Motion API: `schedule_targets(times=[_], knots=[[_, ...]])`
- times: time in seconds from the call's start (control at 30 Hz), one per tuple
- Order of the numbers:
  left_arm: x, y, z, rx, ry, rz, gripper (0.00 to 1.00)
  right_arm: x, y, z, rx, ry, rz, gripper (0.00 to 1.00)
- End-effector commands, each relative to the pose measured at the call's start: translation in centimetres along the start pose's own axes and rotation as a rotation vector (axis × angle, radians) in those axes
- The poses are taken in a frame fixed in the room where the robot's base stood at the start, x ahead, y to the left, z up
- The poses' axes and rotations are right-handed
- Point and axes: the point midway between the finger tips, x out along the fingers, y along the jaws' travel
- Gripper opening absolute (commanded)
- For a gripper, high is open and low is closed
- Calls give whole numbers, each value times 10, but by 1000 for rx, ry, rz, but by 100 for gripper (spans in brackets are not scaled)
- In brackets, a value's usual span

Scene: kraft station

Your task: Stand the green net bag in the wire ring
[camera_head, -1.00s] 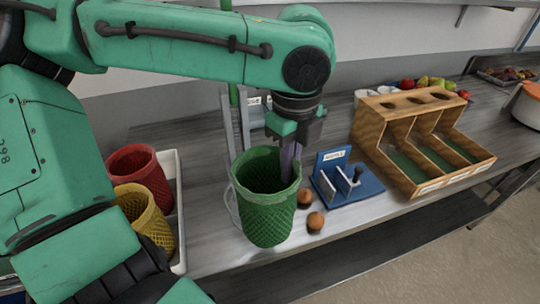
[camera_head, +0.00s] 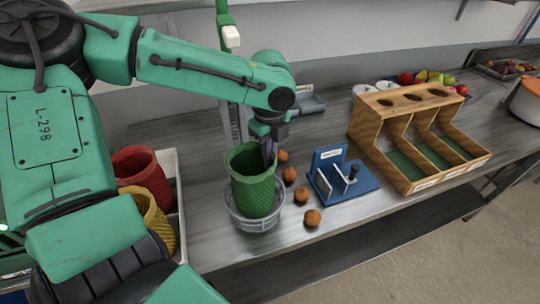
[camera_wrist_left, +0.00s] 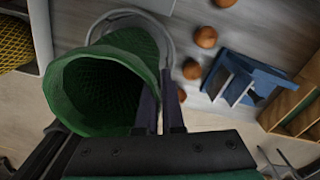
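The green net bag (camera_head: 253,190) is upright and open at the top, with its lower end inside the round wire ring (camera_head: 257,225) on the bench. I cannot tell whether its bottom rests on anything. My left gripper (camera_head: 269,156) is at the bag's right rim, its fingers closed on the bag wall. In the left wrist view the bag (camera_wrist_left: 100,90) opens toward the camera beside the fingers (camera_wrist_left: 160,108), and part of the ring (camera_wrist_left: 130,14) arcs behind it. My right gripper is not in view.
Several brown balls (camera_head: 301,195) lie right of the ring. Beyond them are a blue stand (camera_head: 335,190) and a wooden divided box (camera_head: 375,150). A white tray (camera_head: 178,195) at left holds red (camera_head: 143,172) and yellow (camera_head: 150,215) net bags. A green post (camera_head: 224,40) rises behind.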

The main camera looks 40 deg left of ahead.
Motion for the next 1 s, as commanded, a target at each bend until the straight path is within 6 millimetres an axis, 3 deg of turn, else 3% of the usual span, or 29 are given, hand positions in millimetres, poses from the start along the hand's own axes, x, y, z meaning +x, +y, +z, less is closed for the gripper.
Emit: schedule_targets(times=[0.4,0.5,0.83,1.0], knots=[[6,0,0,-1,0,0,0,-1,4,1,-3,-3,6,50],[6,0,0,-1,0,-1,34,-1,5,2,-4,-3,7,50],[3,-1,0,-1,-1,-2,34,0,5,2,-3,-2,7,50],[-26,-1,0,-2,1,-7,34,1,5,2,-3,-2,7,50]])
